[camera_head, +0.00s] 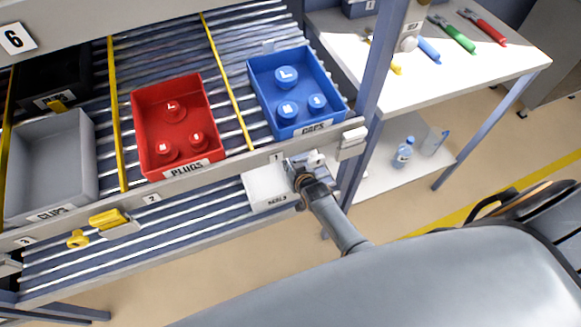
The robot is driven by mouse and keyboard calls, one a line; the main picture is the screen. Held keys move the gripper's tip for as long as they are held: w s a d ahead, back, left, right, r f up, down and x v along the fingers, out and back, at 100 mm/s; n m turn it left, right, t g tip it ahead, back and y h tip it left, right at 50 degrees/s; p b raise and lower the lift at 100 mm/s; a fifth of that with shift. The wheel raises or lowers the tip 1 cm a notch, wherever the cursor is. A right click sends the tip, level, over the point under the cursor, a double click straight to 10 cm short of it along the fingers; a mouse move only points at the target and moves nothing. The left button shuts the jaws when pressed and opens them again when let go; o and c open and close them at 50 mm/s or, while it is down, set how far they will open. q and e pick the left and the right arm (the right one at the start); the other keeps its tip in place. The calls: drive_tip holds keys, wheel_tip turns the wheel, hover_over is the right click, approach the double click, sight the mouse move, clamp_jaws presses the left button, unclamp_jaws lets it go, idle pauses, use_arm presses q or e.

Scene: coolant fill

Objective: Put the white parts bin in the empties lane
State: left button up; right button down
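The white parts bin (263,187) is just below the front rail of the rack's upper level, over the right end of the lower roller level (190,222). Its small front label is hard to read, and its upper edge is partly hidden by the rail. My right gripper (301,168) is at the bin's right side and overlaps it in the picture. Its fingertips are too small and covered to show whether they are closed on the bin wall. My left gripper is not in view. No lane marked as empties can be read.
The upper level holds a grey bin (50,165), a red PLUGS bin (180,120) and a blue CAPS bin (296,92). A blue-grey post (380,85) and a white bench (465,62) stand to the right.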

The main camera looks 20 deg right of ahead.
drive_tip(key=shift+f, duration=0.4)
drive_tip(key=c, duration=1.4)
unclamp_jaws()
drive_tip(key=shift+c, duration=0.2)
drive_tip(key=shift+s, duration=0.1)
wheel_tip(320, 180, up, 7)
drive_tip(key=p, duration=0.6)
drive_tip(key=shift+r+p, duration=0.1)
drive_tip(key=shift+p, duration=0.25)
